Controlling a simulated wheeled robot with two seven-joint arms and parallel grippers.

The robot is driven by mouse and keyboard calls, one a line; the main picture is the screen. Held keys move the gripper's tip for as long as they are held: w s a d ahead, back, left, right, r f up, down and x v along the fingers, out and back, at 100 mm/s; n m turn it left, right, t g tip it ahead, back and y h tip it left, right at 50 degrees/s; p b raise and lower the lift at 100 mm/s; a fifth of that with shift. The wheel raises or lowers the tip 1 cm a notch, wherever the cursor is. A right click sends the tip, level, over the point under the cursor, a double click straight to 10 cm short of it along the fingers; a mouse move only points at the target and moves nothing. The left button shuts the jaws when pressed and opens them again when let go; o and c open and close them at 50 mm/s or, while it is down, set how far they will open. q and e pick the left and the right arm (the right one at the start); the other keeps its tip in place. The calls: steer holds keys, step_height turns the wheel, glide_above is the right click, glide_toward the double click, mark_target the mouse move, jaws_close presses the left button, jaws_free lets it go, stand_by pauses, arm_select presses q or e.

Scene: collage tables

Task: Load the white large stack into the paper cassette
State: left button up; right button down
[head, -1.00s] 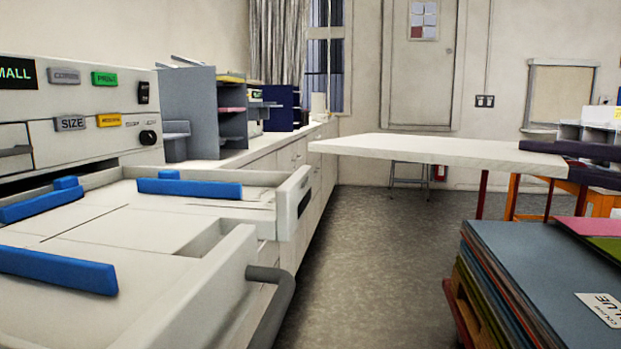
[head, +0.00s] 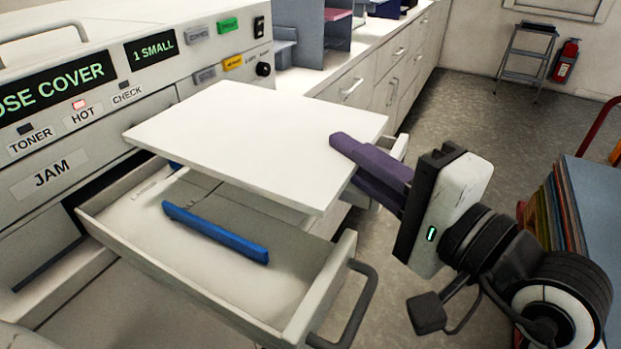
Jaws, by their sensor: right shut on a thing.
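The white large stack (head: 262,135) is a flat white slab held level above the paper cassette. My right gripper (head: 345,155) is shut on its right edge with purple fingers. The paper cassette (head: 125,220) is an open drawer pulled out from the machine, with a dark handle (head: 345,305) at its front. A blue guide (head: 215,232) lies on the cassette floor. The stack hides the back part of the cassette, and a bit of another blue guide shows beneath it. My left gripper is not in view.
The copier (head: 80,110) shows "1 SMALL" and "OSE COVER" on its displays, and a red light is lit above HOT. A pile of coloured sheets (head: 595,205) stands at the right. A counter with drawers (head: 365,85) runs along the back. Grey floor lies between.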

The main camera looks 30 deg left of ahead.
step_height(320, 180, down, 9)
steer(key=shift+b, duration=0.35)
steer(key=shift+f, duration=0.1)
steer(key=c, duration=2.3)
jaws_free()
steer(key=shift+f, duration=0.3)
steer(key=o, duration=0.5)
steer(key=shift+r, duration=0.1)
steer(key=shift+c, duration=0.2)
steer(key=shift+r, duration=0.1)
